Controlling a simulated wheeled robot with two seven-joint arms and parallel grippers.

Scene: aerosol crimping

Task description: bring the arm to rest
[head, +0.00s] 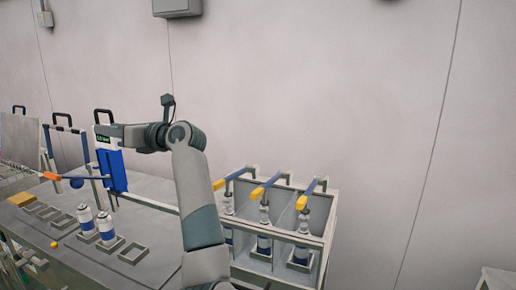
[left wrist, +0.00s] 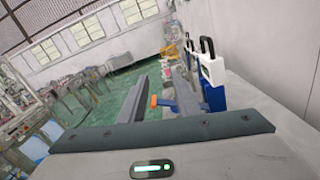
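My left arm (head: 192,180) rises from the bottom of the head view and bends toward the left at its top. My left gripper (head: 108,131) is raised above the table, in front of the blue and white device as seen from the head. In the left wrist view its two grey fingers (left wrist: 164,75) stand apart with nothing seen between them that they grip. The gripper looks open and empty. My right gripper is in neither view.
The grey table (head: 150,245) holds white and blue cans (head: 106,228) and empty square holders (head: 133,253). A blue and white device (head: 113,170) stands behind. A rack (head: 268,255) with several lever stations and cans stands right of my arm. Upper right is bare wall.

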